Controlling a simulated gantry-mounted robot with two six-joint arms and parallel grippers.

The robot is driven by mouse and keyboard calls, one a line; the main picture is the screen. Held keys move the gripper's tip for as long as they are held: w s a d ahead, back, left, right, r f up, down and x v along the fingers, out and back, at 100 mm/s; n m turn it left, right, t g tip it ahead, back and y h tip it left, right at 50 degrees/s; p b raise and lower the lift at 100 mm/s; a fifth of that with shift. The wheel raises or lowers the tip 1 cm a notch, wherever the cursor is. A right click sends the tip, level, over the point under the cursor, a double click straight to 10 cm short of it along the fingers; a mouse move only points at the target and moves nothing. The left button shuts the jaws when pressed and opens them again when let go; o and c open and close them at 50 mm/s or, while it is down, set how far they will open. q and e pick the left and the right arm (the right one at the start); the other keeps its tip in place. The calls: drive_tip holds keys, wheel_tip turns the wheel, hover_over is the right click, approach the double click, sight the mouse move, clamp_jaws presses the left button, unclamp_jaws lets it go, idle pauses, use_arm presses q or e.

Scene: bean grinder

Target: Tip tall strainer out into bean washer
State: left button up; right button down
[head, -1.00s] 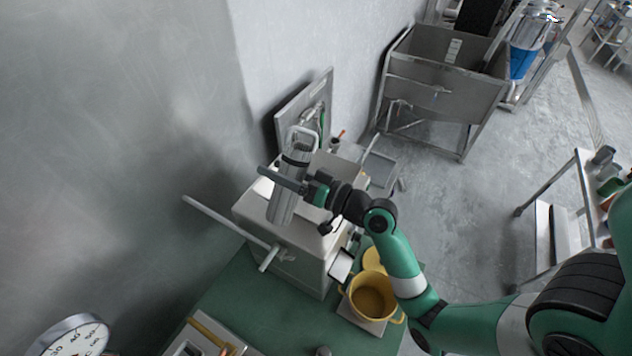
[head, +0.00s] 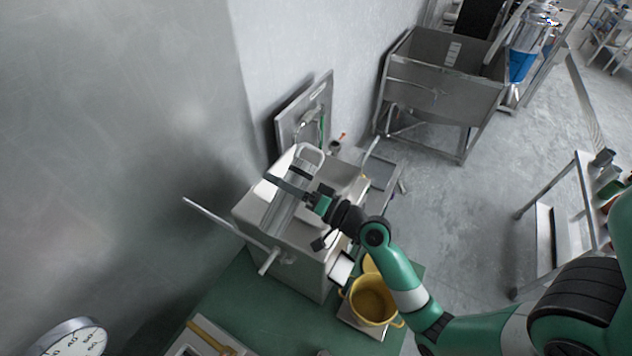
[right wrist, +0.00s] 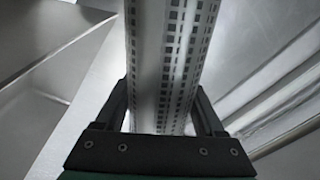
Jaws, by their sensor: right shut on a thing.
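The tall strainer (head: 281,209) is a slim grey metal cylinder with a loop handle at its top end. In the head view it leans over the pale boxy bean washer (head: 312,262), its top tilted to the right. My right gripper (head: 292,187) is shut on the strainer's body. In the right wrist view the slotted strainer wall (right wrist: 172,65) runs between the two fingers (right wrist: 160,118). The strainer's mouth and any beans in it cannot be made out. My left gripper is not in view.
A yellow pot (head: 371,300) stands on a small plate at the front of the green table (head: 262,312). A long bar handle (head: 228,222) sticks out left of the washer. A steel sink (head: 440,90) stands at the back, and a dial gauge (head: 78,340) is at lower left.

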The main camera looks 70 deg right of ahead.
sight(292, 169)
drive_tip(key=shift+f+m+p, duration=0.1)
drive_tip(key=shift+m+p, duration=0.2)
drive_tip(key=shift+m, duration=0.4)
drive_tip(key=shift+r+m+h+p, duration=0.3)
drive_tip(key=shift+r+m+p, duration=0.25)
drive_tip(key=shift+m+p, duration=0.55)
drive_tip(key=shift+s+d+f+m, duration=0.1)
drive_tip(key=shift+d+f+m, duration=0.15)
drive_tip(key=shift+d+m, duration=0.55)
idle(0.5)
drive_tip(key=shift+s+d+f+m+h+p, duration=0.1)
drive_tip(key=shift+f+m+h, duration=0.1)
drive_tip(key=shift+m, duration=0.5)
drive_tip(key=shift+w+d+f+m+h+p, duration=0.1)
drive_tip(key=shift+d+f+m+h, duration=0.1)
drive_tip(key=shift+m, duration=0.5)
drive_tip(key=shift+s+d+f+m+h+p, duration=0.1)
drive_tip(key=shift+f+m+h, duration=0.1)
drive_tip(key=shift+m, duration=0.5)
drive_tip(key=shift+s+d+r+m+h+p, duration=0.15)
drive_tip(key=shift+d+r+m+p, duration=0.25)
drive_tip(key=shift+m+p, duration=0.5)
drive_tip(key=shift+d+r+m+h+p, duration=0.2)
drive_tip(key=shift+r+m+p, duration=0.25)
drive_tip(key=shift+m+p, duration=0.45)
idle(1.0)
